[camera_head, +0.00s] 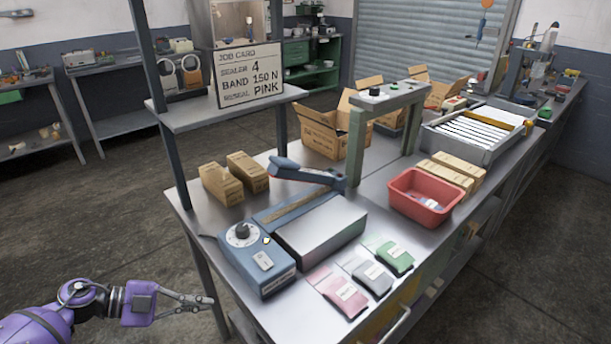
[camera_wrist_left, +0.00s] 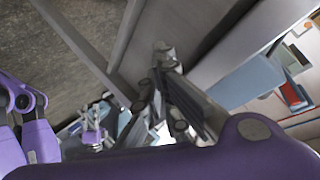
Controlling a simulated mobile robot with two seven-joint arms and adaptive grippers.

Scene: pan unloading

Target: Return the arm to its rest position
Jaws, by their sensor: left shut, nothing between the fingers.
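My left arm is purple and comes in at the lower left of the head view. Its gripper (camera_head: 200,302) is shut and empty, in the air off the near left corner of the workbench (camera_head: 203,223) and apart from it. In the left wrist view the gripper's grey fingers (camera_wrist_left: 185,105) show in the middle with nothing between them.
On the bench stand a blue sealer (camera_head: 262,262) with a dial, pink (camera_head: 343,294), grey (camera_head: 369,277) and green (camera_head: 396,257) pouches, a red bin (camera_head: 420,199) and cardboard boxes (camera_head: 219,184). A job card (camera_head: 251,75) stands on the shelf. Floor left of the bench is clear.

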